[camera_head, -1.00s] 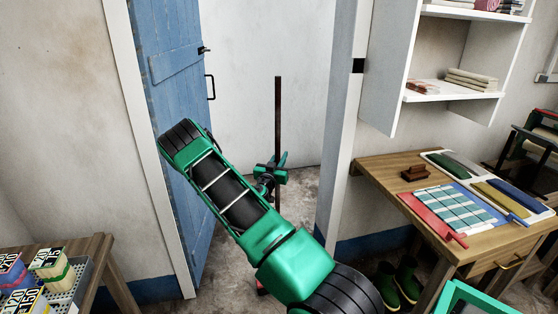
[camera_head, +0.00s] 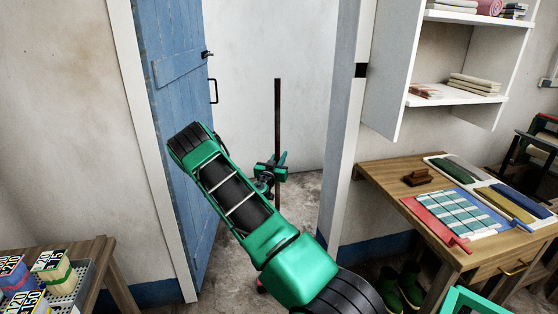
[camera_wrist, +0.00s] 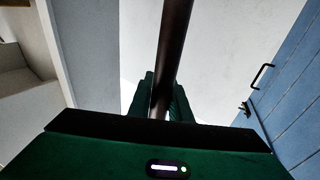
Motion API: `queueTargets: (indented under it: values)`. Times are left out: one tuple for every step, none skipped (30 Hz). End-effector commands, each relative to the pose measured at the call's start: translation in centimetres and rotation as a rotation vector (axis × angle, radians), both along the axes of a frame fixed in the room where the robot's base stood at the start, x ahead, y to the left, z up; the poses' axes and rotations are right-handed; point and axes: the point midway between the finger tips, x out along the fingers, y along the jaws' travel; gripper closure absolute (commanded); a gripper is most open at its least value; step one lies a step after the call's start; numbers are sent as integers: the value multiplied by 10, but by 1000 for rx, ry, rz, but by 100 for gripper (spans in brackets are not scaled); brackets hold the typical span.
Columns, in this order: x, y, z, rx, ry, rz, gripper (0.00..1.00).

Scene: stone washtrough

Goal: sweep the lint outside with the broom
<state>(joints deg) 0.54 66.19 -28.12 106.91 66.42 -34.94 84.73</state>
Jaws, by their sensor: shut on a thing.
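My gripper (camera_head: 270,173) is in the doorway, shut on the dark upright handle of the broom (camera_head: 278,115). In the wrist view the handle (camera_wrist: 171,50) runs up from between the green fingers (camera_wrist: 160,97). The handle stands close to vertical. The broom's head is hidden behind my arm in the head view. No lint can be made out in either view.
A blue plank door (camera_head: 180,100) stands open at the left of the doorway. A white post (camera_head: 345,130) bounds the right. A wooden table (camera_head: 375,172) with coloured cloths and green boots (camera_head: 411,285) are at right. A wooden bench (camera_head: 95,250) with boxes is at lower left.

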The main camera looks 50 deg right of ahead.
Motion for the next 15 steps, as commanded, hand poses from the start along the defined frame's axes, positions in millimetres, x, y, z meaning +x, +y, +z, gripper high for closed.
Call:
queueTargets:
  values:
    - [3, -2, 2, -3, -3, 0, 100]
    - [4, -3, 2, -4, -2, 0, 100]
    - [6, -4, 2, -4, -2, 0, 100]
    - [7, -5, 2, -4, -2, 0, 100]
    - [9, -6, 2, -4, -2, 0, 100]
    - [11, -7, 2, -3, -3, 0, 100]
    - [12, -8, 2, -4, -2, 0, 100]
    - [14, -9, 2, -4, -2, 0, 100]
    - [15, -10, 2, -4, -2, 0, 100]
    - [17, -11, 2, -4, -2, 0, 100]
    - [18, -11, 2, -4, -2, 0, 100]
    - [19, -12, 2, -4, -2, -1, 100]
    - [20, -13, 2, -4, -2, -1, 100]
    - [21, -13, 2, -4, -1, -1, 100]
    - [21, -14, 2, -4, -1, -1, 100]
